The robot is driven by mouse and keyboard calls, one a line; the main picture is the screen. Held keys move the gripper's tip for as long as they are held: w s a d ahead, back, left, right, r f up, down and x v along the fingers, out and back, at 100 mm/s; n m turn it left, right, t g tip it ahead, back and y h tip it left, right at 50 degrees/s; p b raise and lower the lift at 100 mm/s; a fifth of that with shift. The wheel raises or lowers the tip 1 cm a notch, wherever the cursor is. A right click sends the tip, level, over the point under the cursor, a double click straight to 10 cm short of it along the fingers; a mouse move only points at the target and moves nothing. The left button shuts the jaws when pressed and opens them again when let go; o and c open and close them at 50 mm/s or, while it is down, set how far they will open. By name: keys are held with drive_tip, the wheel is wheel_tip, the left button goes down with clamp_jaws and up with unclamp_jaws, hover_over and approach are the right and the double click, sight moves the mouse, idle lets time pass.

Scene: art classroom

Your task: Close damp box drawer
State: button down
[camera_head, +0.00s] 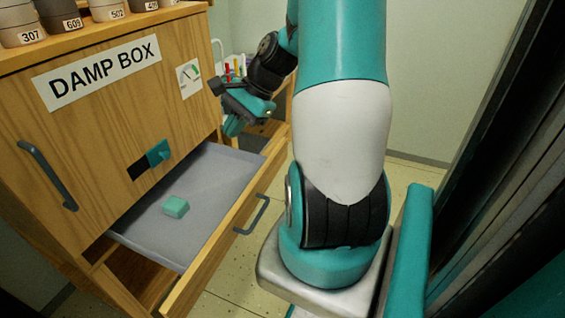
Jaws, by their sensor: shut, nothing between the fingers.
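The wooden damp box (90,120) stands at the left with a "DAMP BOX" label on its front. Its drawer (228,226) is pulled out below the front, with a grey inner tray and a dark handle on the outer face. A small teal block (176,207) lies in the drawer. My gripper (236,124) is shut and empty. In the picture it appears above the far end of the drawer, beside the box's right edge. It is apart from the drawer handle (253,215).
A dark handle (45,175) and a teal latch-like piece (158,153) are on the box front. Numbered pots (63,15) stand on top. A cart with coloured items (233,70) is behind my gripper. Tiled floor shows around my base, with a dark frame (500,150) at right.

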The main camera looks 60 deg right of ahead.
drive_tip(key=s+d+f+m+t+h+b, duration=0.1)
drive_tip(key=s+d+f+m+t+h, duration=0.1)
drive_tip(key=s+d+f+m, duration=0.45)
drive_tip(key=s+d+f+m+t+h+b, duration=0.2)
drive_tip(key=s+d+f+m, duration=0.1)
drive_tip(key=s+d+m, duration=0.6)
drive_tip(key=b, duration=0.5)
approach(276, 157)
drive_tip(key=x, duration=0.6)
drive_tip(key=shift+s+a+f, duration=0.1)
drive_tip(key=shift+s+f, duration=0.15)
drive_tip(key=shift+f, duration=0.3)
drive_tip(key=shift+w+r+m, duration=0.1)
drive_tip(key=shift+w+m, duration=0.15)
drive_tip(key=shift+w, duration=0.15)
drive_tip(key=shift+w, duration=0.1)
drive_tip(key=shift+w+a+r+p, duration=0.1)
drive_tip(key=shift+w+p, duration=0.2)
drive_tip(key=shift+p, duration=0.2)
drive_tip(key=w+p, duration=0.3)
drive_tip(key=w, duration=0.3)
drive_tip(key=w+a+p, duration=0.1)
drive_tip(key=w+p, duration=0.2)
drive_tip(key=w, duration=0.4)
drive_tip(key=w+p, duration=0.3)
drive_tip(key=w, duration=0.4)
drive_tip(key=shift+a+p, duration=0.25)
drive_tip(key=shift+p, duration=0.1)
